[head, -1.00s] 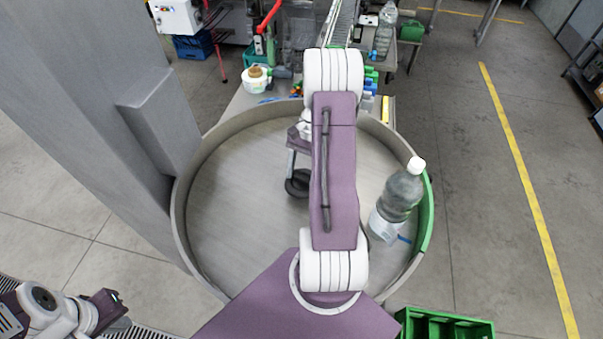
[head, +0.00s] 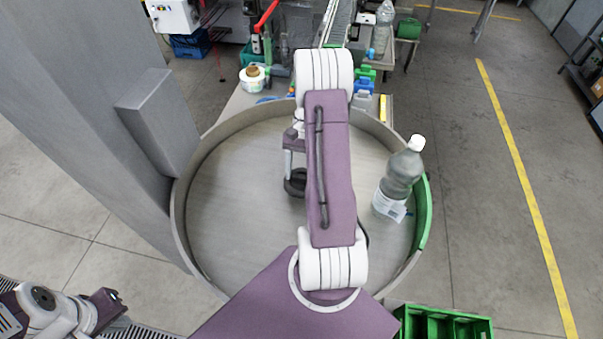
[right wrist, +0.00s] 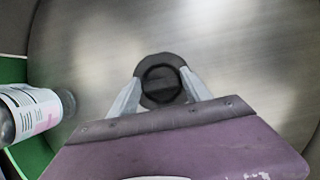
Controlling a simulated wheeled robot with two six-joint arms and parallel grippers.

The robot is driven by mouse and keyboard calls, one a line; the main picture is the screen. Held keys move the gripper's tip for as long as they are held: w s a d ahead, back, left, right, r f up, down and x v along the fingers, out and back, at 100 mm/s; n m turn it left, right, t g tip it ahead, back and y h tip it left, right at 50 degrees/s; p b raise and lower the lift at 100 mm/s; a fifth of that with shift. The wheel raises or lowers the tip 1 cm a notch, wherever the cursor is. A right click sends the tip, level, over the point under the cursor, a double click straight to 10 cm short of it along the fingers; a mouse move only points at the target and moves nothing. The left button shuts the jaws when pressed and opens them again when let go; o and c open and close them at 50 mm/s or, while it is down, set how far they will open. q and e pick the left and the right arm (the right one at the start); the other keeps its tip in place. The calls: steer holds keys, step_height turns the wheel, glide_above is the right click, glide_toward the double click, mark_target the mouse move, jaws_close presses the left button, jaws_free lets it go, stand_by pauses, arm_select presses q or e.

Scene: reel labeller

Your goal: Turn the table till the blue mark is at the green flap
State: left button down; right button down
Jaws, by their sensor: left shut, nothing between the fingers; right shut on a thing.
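The round grey table (head: 235,200) has a raised rim, with the green flap (head: 424,215) on its right side. A small blue mark (head: 409,212) shows beside the base of a clear bottle, close to the flap; the bottle partly hides it. My right gripper (head: 295,178) is shut on a dark round knob (head: 293,188) standing on the table; the right wrist view shows both fingers around this knob (right wrist: 160,72). My right arm hides part of the table in the head view. My left gripper (head: 118,308) is shut and empty, low at the left, away from the table.
The clear bottle (head: 400,175) with a white cap stands on the table near the flap; its label shows in the right wrist view (right wrist: 38,110). A green crate (head: 445,322) is at the lower right. A grey column (head: 160,120) stands close to the table's left rim.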

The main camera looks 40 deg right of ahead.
steer(key=shift+w+d+r, duration=0.15)
steer(key=shift+d, duration=0.1)
steer(key=shift+c, duration=2.4)
jaws_free()
steer(key=shift+d+f, duration=0.2)
steer(key=shift+d, duration=0.15)
steer(key=shift+w+d, duration=0.1)
steer(key=shift+d, duration=0.1)
arm_select(q)
steer(key=shift+w+d+f+b, duration=0.2)
steer(key=shift+d+f+b, duration=0.15)
steer(key=shift+f+b, duration=0.4)
steer(key=shift+w+d+f+b, duration=0.15)
steer(key=shift+d+f+b, duration=0.15)
steer(key=shift+f+b, duration=0.45)
arm_select(e)
steer(key=v, duration=0.9)
